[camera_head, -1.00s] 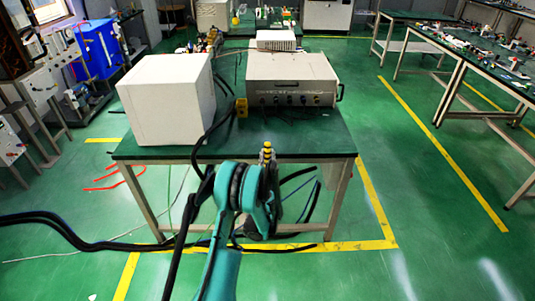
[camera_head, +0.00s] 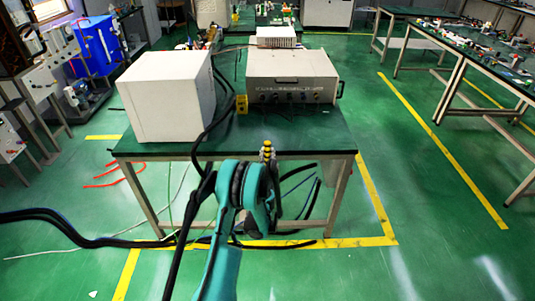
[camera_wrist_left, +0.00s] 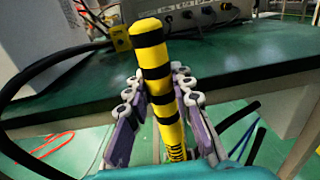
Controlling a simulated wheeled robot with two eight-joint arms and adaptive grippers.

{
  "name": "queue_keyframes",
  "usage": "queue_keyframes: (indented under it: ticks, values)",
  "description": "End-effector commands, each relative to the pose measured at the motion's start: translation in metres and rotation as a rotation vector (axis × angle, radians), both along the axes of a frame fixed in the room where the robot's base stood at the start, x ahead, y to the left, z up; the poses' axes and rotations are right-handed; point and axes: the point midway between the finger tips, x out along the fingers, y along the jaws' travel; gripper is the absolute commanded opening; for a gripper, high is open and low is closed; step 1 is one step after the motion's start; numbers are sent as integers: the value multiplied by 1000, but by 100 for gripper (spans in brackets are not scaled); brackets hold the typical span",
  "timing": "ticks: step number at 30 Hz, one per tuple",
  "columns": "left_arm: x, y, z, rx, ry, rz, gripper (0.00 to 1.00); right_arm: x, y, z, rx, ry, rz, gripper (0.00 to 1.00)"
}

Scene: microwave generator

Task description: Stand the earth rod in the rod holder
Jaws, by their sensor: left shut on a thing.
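The earth rod (camera_wrist_left: 155,62) is a yellow rod with black bands. It stands roughly upright in the left wrist view, and its yellow top (camera_head: 267,145) shows in the head view in front of the table's front edge. My left gripper (camera_wrist_left: 158,90) is shut on the rod, with a finger on each side; in the head view the gripper (camera_head: 267,160) is small and partly hidden by my arm. The rod's lower part is hidden. A small yellow block (camera_head: 241,105), possibly the rod holder, stands on the table and also shows in the left wrist view (camera_wrist_left: 118,38). My right gripper is out of view.
The green-topped table (camera_head: 305,144) carries a white box (camera_head: 165,100) at left and a grey instrument (camera_head: 290,78) at the back right. Black cables (camera_head: 205,150) hang over the front edge left of the gripper. The table's front right is clear.

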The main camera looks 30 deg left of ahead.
Motion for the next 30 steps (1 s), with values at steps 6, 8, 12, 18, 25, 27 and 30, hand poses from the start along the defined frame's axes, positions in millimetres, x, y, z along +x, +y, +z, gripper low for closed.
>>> queue_keyframes:
  ticks: [6,8,12,18,25,27,30]
  values:
    - [0,0,0,0,0,0,33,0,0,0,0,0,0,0]
    - [0,0,0,0,0,0,47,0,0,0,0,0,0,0]
    - [0,0,0,0,0,0,47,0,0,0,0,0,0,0]
    - [0,0,3,0,0,0,47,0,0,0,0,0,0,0]
    - [0,0,38,0,0,0,47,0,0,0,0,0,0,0]
    - [0,0,53,0,0,0,47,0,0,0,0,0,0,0]
    - [0,0,72,0,0,0,47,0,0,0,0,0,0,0]
